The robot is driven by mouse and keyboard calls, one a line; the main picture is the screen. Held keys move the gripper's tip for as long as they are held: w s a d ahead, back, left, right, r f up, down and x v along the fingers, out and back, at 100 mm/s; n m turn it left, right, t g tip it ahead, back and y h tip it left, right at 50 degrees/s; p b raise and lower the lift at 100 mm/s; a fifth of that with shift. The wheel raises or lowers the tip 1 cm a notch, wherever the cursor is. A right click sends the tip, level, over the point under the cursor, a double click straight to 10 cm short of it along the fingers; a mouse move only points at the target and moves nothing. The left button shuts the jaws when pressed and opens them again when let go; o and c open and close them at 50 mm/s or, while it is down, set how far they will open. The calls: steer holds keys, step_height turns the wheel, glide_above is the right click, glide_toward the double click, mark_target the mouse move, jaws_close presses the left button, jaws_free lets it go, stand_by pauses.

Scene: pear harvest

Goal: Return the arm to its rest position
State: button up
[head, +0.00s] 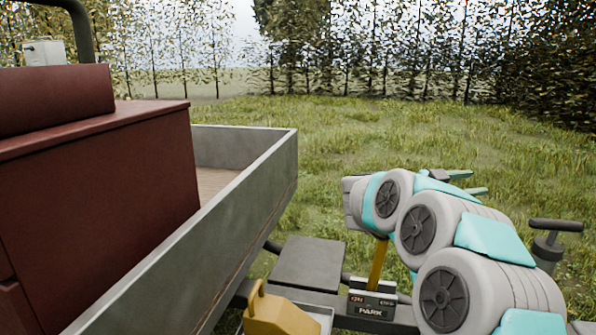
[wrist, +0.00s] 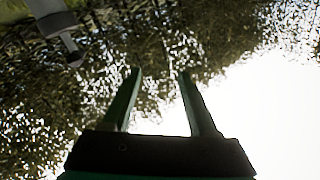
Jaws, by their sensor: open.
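My arm, pale grey with teal panels (head: 497,240), is folded at the right of the head view. My gripper (head: 476,183) is at its far upper end, over the grass, with its two teal fingers apart. In the wrist view my gripper (wrist: 160,75) also shows two parted fingers with nothing between them. The gripper's body is partly hidden behind the arm links in the head view.
A grey-walled trailer bed (head: 230,215) with a dark red cabinet (head: 110,190) fills the left. A yellow lever (head: 377,264) stands by a box marked PARK (head: 371,303). A T-shaped handle (head: 555,226) stands close right of my arm. Open grass (head: 330,150) and trees lie beyond.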

steer(key=w+a+r+n+t+y, duration=0.3)
steer(key=w+a+n+t+y, duration=0.15)
steer(key=a+t, duration=0.2)
steer(key=w+a+r+n+t+y, duration=0.35)
steer(key=a+n+t+y, duration=0.2)
steer(key=a, duration=0.25)
steer(key=s+a+f+n+g+y, duration=0.1)
steer(key=s+a+f+n+y, duration=0.35)
steer(key=a, duration=0.45)
steer(key=s+a+f+n+g+y, duration=0.2)
steer(key=s+a+f+n+y, duration=0.3)
steer(key=a, duration=0.4)
steer(key=s+a+f+n+g+y, duration=0.1)
steer(key=s+f+g, duration=0.2)
steer(key=s+f, duration=0.45)
steer(key=s+f+g+y, duration=0.1)
steer(key=s+f+g, duration=0.35)
steer(key=s, duration=0.55)
steer(key=s+d+f+g+h, duration=0.1)
steer(key=s+d+f+g, duration=0.1)
steer(key=s, duration=0.6)
steer(key=s+d+f+g+h, duration=0.1)
steer(key=s+d+f+g, duration=0.2)
steer(key=s, duration=0.6)
steer(key=s+d+f+g+h, duration=0.2)
steer(key=s+d+f, duration=0.2)
steer(key=s, duration=0.5)
steer(key=shift+m, duration=0.35)
